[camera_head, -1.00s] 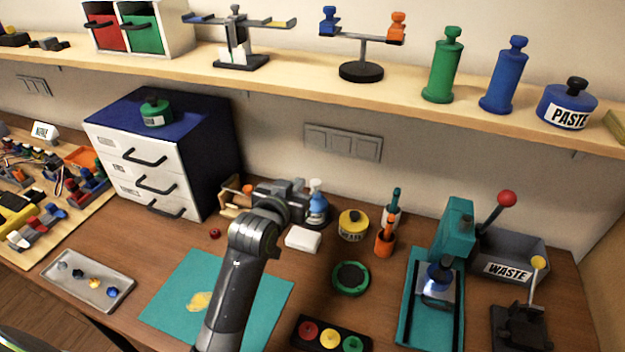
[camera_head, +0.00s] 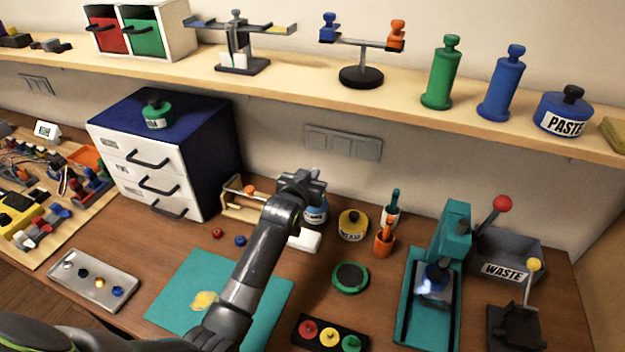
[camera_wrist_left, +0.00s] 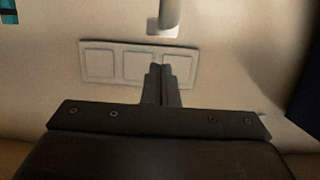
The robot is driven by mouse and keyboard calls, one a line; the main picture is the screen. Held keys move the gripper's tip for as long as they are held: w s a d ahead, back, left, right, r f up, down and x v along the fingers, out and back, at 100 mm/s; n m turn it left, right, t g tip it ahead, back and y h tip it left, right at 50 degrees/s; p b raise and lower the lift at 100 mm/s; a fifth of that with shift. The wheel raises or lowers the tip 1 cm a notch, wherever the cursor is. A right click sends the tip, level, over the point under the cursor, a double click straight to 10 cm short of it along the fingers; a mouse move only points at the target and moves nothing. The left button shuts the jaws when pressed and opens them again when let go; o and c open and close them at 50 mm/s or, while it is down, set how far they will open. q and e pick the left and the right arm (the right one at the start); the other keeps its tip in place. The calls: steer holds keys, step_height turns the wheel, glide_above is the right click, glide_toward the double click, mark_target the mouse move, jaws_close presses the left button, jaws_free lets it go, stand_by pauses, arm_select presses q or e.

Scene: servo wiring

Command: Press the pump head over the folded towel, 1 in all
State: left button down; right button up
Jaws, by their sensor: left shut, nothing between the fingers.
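The pump bottle (camera_head: 317,215), blue with a pale label, stands at the back of the bench; its pump head is hidden behind my left gripper. The folded towel (camera_head: 309,241) is a small white block just in front of the bottle, partly covered by my arm. My left gripper (camera_head: 306,180) is shut and empty, in front of or above the bottle top; I cannot tell if it touches. In the left wrist view its closed fingers (camera_wrist_left: 161,86) show against the wall, with a pale rod (camera_wrist_left: 165,18) I cannot identify. My right gripper is not in view.
The shelf (camera_head: 290,85) overhangs the back. A teal mat (camera_head: 180,290) lies in front.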

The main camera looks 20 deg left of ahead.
arm_select(q)
steer(key=shift+f, duration=1.1)
steer(key=shift+f, duration=0.15)
